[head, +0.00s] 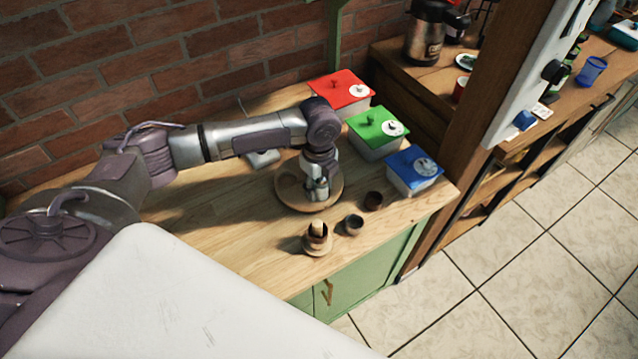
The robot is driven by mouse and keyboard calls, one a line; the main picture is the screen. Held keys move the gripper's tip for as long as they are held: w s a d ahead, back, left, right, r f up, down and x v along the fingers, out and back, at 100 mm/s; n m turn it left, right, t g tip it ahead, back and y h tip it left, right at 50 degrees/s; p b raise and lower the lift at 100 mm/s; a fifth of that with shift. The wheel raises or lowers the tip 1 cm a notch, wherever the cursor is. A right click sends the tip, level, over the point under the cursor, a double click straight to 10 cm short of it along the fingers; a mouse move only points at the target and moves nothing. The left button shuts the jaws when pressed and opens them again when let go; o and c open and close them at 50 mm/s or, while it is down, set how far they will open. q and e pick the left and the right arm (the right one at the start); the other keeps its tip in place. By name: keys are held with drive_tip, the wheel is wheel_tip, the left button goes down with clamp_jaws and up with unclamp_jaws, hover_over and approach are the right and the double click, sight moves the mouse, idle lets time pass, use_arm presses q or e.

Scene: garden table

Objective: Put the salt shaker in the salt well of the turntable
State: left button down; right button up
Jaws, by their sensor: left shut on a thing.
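The turntable (288,190) is a round wooden disc on the garden table in the head view. My left gripper (318,194) points down over the turntable's right half, low over its surface. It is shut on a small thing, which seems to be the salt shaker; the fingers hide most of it. I cannot tell whether that thing touches the turntable or sits in a well. The wells are too small and too covered by my arm to make out. My right gripper is not in view.
Red (335,88), green (369,127) and blue (402,164) lidded boxes line the table's right side. Two small dark cups (354,225) (373,201) and a wooden holder (317,248) stand near the front edge. The table left of the turntable is mostly clear.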

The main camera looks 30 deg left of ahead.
use_arm(q)
drive_tip(key=c, duration=0.7)
unclamp_jaws()
drive_tip(key=shift+d+r, duration=0.1)
drive_tip(key=shift+o, duration=0.2)
wheel_tip(320, 180, up, 11)
drive_tip(key=shift+b, duration=1.05)
drive_tip(key=shift+r, duration=0.5)
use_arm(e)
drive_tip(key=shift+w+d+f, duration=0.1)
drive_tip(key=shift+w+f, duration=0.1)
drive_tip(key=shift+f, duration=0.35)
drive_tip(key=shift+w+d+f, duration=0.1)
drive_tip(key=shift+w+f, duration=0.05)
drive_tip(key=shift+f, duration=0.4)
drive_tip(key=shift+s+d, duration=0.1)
